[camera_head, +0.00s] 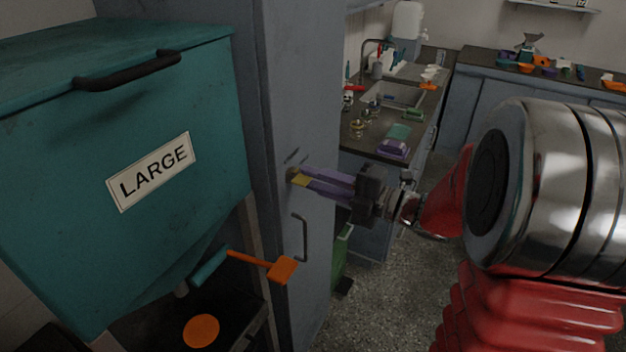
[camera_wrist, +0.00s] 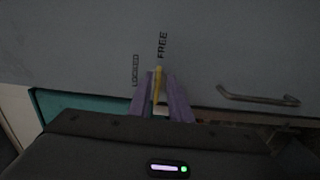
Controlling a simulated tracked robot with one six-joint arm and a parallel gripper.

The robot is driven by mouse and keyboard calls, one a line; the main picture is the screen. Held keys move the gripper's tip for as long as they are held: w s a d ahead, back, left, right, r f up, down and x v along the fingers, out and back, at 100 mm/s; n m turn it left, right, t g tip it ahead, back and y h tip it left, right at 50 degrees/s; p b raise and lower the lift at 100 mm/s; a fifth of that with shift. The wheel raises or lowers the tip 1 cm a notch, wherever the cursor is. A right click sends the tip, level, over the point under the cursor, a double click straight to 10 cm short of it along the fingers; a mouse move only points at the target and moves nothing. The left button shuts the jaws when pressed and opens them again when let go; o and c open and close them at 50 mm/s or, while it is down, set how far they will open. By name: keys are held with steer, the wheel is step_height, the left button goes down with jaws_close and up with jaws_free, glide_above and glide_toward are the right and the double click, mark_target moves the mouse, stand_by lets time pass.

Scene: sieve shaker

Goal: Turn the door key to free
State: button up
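The yellow door key (camera_wrist: 158,85) sits at the grey cabinet door, and it also shows in the head view (camera_head: 300,181). In the wrist view it stands nearly upright, below the word FREE (camera_wrist: 162,45). The word LOCKED (camera_wrist: 136,70) is to its left. My gripper (camera_wrist: 161,82) has its two purple fingers on either side of the key, close to it. The head view shows my gripper (camera_head: 304,178) at the door with the key between the fingertips. Whether both fingers press on the key is unclear.
A dark door handle (camera_head: 300,238) is below the key. A teal hopper labelled LARGE (camera_head: 150,170) stands at the left, with an orange-ended lever (camera_head: 282,269) beneath it. A counter with a sink (camera_head: 390,95) is behind the door. Floor (camera_head: 385,300) is clear at the lower middle.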

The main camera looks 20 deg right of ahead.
steer(key=shift+o, duration=0.7)
steer(key=shift+s, duration=0.1)
steer(key=v, duration=1.3)
steer(key=shift+s+d, duration=0.2)
steer(key=shift+d, duration=0.05)
